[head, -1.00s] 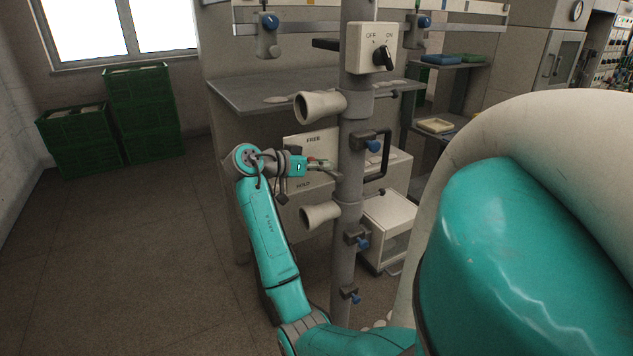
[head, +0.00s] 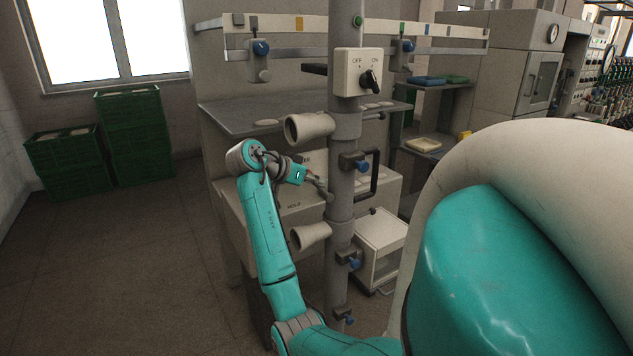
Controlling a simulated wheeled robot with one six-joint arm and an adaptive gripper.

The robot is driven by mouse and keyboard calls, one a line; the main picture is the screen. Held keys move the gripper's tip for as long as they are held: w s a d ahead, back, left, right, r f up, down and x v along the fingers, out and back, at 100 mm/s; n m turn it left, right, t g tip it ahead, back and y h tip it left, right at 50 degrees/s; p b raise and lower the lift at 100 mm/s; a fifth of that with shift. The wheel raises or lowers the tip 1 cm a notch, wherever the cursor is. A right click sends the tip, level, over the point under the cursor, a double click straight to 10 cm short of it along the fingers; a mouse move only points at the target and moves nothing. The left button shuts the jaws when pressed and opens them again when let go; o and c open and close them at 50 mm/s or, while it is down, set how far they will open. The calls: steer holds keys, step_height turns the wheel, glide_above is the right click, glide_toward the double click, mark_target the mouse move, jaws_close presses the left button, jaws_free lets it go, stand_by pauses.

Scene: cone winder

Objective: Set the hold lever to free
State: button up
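The pale hold-lever plate (head: 318,160) is behind the grey post, with the word HOLD (head: 294,205) readable at its lower part. My wrist covers much of the plate, and the FREE label cannot be read. The lever itself cannot be made out; it is hidden or too small beside my gripper. My gripper (head: 324,190) is in front of the plate, just left of the post, pointing right and slightly down. Its fingers are small and dark, so whether they are open or shut, or touch the lever, cannot be told.
The grey post (head: 341,195) stands close to my gripper, with cream cones (head: 309,128) above and below it. An OFF/ON switch box (head: 358,72) and a black handle (head: 374,175) are on the post. Green crates (head: 135,135) stand far left; the left floor is clear.

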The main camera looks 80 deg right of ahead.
steer(key=o, duration=0.5)
steer(key=shift+c, duration=0.2)
steer(key=v, duration=0.7)
steer(key=shift+a, duration=0.15)
steer(key=shift+w, duration=0.1)
